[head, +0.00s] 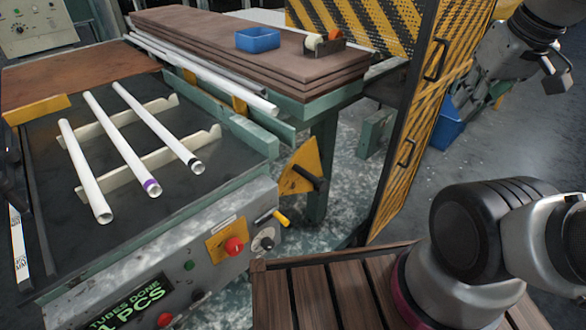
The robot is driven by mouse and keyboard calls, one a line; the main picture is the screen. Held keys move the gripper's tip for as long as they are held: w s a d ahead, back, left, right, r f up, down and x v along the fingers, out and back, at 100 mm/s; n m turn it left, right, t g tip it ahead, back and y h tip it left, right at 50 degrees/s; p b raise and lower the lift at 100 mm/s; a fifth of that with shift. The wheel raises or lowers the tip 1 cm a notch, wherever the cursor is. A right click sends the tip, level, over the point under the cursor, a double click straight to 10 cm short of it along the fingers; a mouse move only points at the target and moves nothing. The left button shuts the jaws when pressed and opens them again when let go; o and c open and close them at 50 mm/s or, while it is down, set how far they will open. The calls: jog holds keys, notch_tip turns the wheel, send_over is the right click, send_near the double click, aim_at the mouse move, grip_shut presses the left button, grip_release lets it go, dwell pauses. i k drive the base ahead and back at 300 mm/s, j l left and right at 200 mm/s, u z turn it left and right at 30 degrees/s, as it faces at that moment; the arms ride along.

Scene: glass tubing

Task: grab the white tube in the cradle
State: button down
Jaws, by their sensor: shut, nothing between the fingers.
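Three white tubes lie side by side across a cradle of two cream notched rails (118,178) at the left. The leftmost tube (84,170) is plain white, with its open end toward me. The middle tube (120,143) has a purple band near its near end. The right tube (155,125) has a black band at its near end. My gripper (461,101) is at the upper right, far from the tubes, beyond the yellow mesh panel in the picture. It is shut and empty, small and dark in this view.
The cradle stands on a dark machine bed (190,205) with red and green buttons on its front panel. A bench (215,50) behind holds brown boards, a blue tray (257,39) and more tubes. A yellow-black mesh panel (408,120) stands between bench and gripper.

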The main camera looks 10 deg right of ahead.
aim_at(273, 110)
jog(key=u, duration=0.45)
jog(key=i+l+u, duration=0.15)
jog(key=u, duration=0.25)
jog(key=l+u, duration=0.35)
jog(key=i+l+u, duration=0.1)
jog(key=l+u, duration=0.3)
jog(key=l, duration=0.3)
